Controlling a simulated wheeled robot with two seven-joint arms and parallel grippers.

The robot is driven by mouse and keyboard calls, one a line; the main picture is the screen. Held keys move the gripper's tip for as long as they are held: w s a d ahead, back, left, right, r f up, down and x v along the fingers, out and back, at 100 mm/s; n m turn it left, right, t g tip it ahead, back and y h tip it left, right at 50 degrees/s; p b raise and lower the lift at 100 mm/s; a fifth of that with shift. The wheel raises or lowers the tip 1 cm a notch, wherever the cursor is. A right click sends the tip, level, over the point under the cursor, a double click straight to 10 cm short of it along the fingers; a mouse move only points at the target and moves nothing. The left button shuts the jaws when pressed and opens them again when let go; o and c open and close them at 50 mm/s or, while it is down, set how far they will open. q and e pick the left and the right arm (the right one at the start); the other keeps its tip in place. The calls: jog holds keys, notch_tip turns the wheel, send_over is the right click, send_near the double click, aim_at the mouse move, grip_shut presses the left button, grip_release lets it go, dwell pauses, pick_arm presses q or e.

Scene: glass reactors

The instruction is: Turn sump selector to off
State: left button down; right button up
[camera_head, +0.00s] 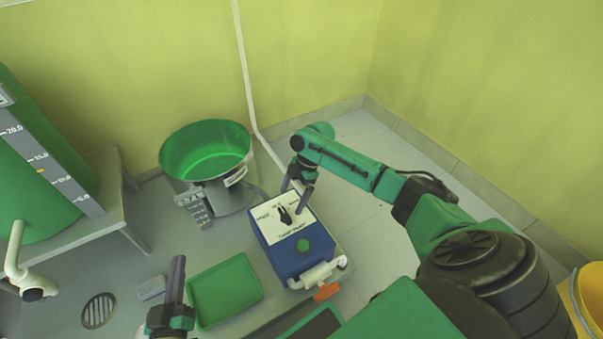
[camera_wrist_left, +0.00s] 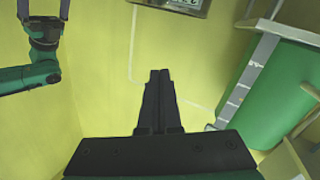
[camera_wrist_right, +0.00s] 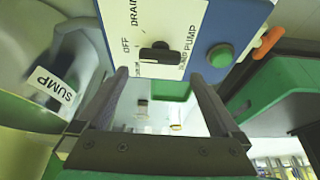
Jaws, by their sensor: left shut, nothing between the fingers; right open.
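The sump selector is a black knob (camera_head: 285,214) on the white panel (camera_head: 270,222) of a blue box (camera_head: 290,262). In the right wrist view the knob (camera_wrist_right: 160,54) lies crosswise, with "OFF", "DRAIN" and "PUMP" printed around it. I cannot tell which label it points at. My right gripper (camera_head: 298,186) is open above the panel's far edge. In the right wrist view its fingertips (camera_wrist_right: 158,74) are spread to either side of the knob, apart from it. My left gripper (camera_head: 178,262) is shut and empty, away to the left; its closed fingers (camera_wrist_left: 160,78) point upward.
A green button (camera_head: 303,245) sits on the box near the knob. A green-lined bowl (camera_head: 206,150) stands behind left, with a "SUMP" label (camera_wrist_right: 52,84) in the right wrist view. A green tray (camera_head: 224,290) lies left of the box. A green tank (camera_head: 40,170) stands far left.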

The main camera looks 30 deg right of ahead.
pick_arm(q)
jog(key=s+f+g+p, duration=0.3)
jog(key=s+f+g, duration=0.1)
jog(key=s+f, duration=0.3)
jog(key=shift+s+d+f+y, duration=0.25)
jog(key=shift+s+y, duration=0.15)
jog(key=shift+s, duration=0.15)
pick_arm(e)
jog(key=v, duration=0.8)
